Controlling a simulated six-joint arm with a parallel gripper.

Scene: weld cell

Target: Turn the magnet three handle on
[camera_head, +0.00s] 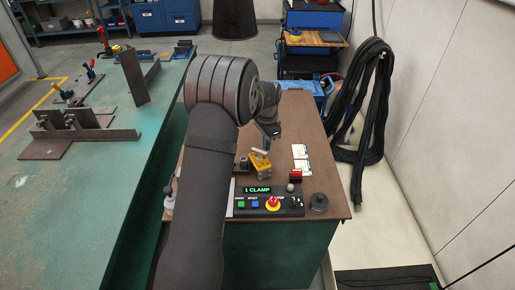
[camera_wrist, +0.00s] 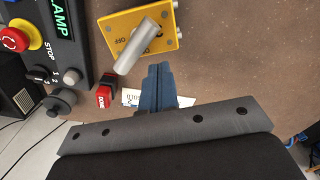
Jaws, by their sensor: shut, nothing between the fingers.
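A yellow magnet block (camera_head: 261,167) with a grey bar handle (camera_head: 260,152) stands on the brown bench top, behind the control panel. In the wrist view the yellow block (camera_wrist: 116,28) shows dark lettering, with "OFF" readable beside the grey handle (camera_wrist: 137,47). No number on it can be read. My gripper (camera_head: 267,135) is above and beside the handle in the head view. In the wrist view the blue fingers of my gripper (camera_wrist: 159,70) are together and empty, just beside the handle; I cannot tell whether they touch it.
The control panel (camera_head: 249,201) reads "1 CLAMP" and has a red stop button (camera_head: 272,203). A green table (camera_head: 95,190) with metal parts stands left.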

